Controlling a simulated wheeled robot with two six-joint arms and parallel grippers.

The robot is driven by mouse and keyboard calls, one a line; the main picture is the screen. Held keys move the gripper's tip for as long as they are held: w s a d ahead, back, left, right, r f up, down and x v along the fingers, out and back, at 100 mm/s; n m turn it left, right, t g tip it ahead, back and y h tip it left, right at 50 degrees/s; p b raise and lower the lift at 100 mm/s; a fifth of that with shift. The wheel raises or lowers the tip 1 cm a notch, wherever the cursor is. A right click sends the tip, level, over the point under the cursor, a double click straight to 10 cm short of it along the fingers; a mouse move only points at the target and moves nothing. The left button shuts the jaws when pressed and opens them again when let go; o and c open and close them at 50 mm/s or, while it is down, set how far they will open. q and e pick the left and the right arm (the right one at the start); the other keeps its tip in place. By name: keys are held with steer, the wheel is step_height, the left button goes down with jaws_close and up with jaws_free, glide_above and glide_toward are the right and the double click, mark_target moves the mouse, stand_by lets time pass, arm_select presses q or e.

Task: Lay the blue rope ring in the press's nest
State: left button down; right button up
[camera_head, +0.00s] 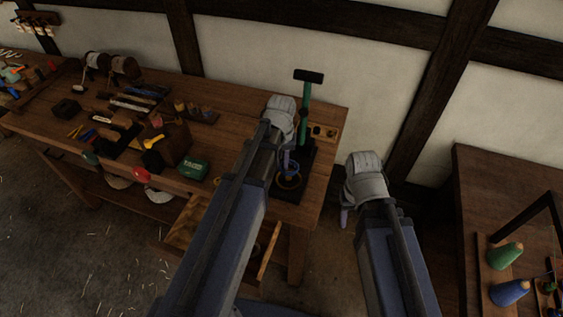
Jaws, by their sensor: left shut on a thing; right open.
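The press stands at the right end of the workbench, with a green column (304,118), a dark top bar and a black base (292,194). My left gripper (286,164) is over the press base, in front of the column, and is shut on the blue rope ring (293,170). The ring is at or just above the round nest (289,185) on the base. I cannot tell whether they touch. My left arm hides part of the press's left side. My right gripper (345,218) is open and empty, off the bench's right end, pointing down.
The workbench (225,100) holds tools, spools and a green tin (192,169) left of my arm. A drawer (265,250) stands open at its front. A second table at right carries green and blue cones (505,256). Floor lies between the tables.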

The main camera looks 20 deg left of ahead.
arm_select(q)
steer(key=shift+w, duration=0.25)
steer(key=shift+s, duration=0.1)
steer(key=shift+f+b, duration=2.1)
steer(key=shift+b, duration=0.05)
steer(key=shift+f+b, duration=0.4)
steer(key=shift+f+b, duration=0.35)
steer(key=c, duration=0.7)
jaws_free()
steer(key=shift+r, duration=0.1)
